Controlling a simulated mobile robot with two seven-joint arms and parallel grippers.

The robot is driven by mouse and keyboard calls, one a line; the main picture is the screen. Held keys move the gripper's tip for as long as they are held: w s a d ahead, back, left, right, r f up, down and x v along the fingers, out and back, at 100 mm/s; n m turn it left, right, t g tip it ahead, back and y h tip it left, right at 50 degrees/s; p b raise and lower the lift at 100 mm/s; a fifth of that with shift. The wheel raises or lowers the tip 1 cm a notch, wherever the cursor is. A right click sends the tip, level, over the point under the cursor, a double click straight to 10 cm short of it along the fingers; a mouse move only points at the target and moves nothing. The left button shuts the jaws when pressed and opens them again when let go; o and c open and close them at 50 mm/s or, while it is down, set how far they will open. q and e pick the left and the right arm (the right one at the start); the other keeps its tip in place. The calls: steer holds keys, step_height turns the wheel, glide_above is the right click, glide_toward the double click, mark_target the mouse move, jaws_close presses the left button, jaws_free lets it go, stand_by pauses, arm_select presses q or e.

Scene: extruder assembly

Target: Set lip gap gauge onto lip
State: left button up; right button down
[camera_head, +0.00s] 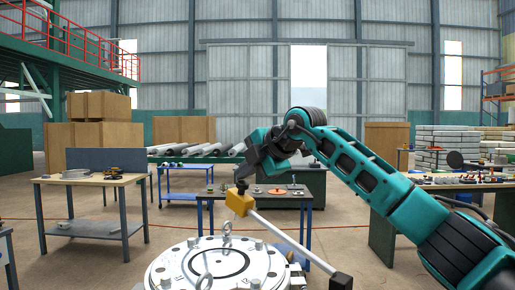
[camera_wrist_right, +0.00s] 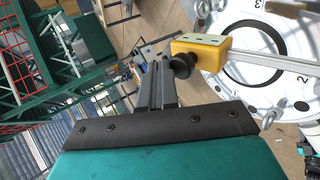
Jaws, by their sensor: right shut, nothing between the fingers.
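A yellow block (camera_head: 239,202) with a black knob (camera_head: 241,187) and a long pale bar (camera_head: 290,240) ending in a black grip (camera_head: 341,281) appears to be the gauge. It shows over the round white die face (camera_head: 215,268). In the right wrist view the yellow block (camera_wrist_right: 202,46) and its knob (camera_wrist_right: 183,66) lie just right of my fingertips. My right gripper (camera_head: 243,173) is shut and empty, pointing down close to the knob; its fingers (camera_wrist_right: 158,68) show closed together. I cannot tell whether they touch the knob. I cannot make out the lip. My left gripper is out of view.
Metal eyebolts (camera_head: 227,232) stand up from the die face. A blue-legged table (camera_head: 273,194) with small parts stands behind it. A wooden-topped bench (camera_head: 92,181) is at left, and a parts table (camera_head: 475,183) is at right.

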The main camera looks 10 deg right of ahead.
mark_target(236, 203)
steer(key=shift+g, duration=0.4)
steer(key=w+f, duration=0.1)
steer(key=f, duration=0.1)
steer(key=w+a+f, duration=0.1)
steer(key=f, duration=0.3)
steer(key=shift+w+a+f, duration=0.3)
steer(key=shift+w+a, duration=0.05)
steer(key=shift+w, duration=0.05)
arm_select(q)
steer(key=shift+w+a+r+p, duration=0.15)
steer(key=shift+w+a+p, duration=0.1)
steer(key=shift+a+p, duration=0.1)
arm_select(e)
steer(key=shift+w+a+f+h, duration=0.15)
steer(key=shift+f+h, duration=0.15)
steer(key=shift+f, duration=0.55)
steer(key=shift+f+g, duration=0.15)
steer(key=shift+g, duration=0.15)
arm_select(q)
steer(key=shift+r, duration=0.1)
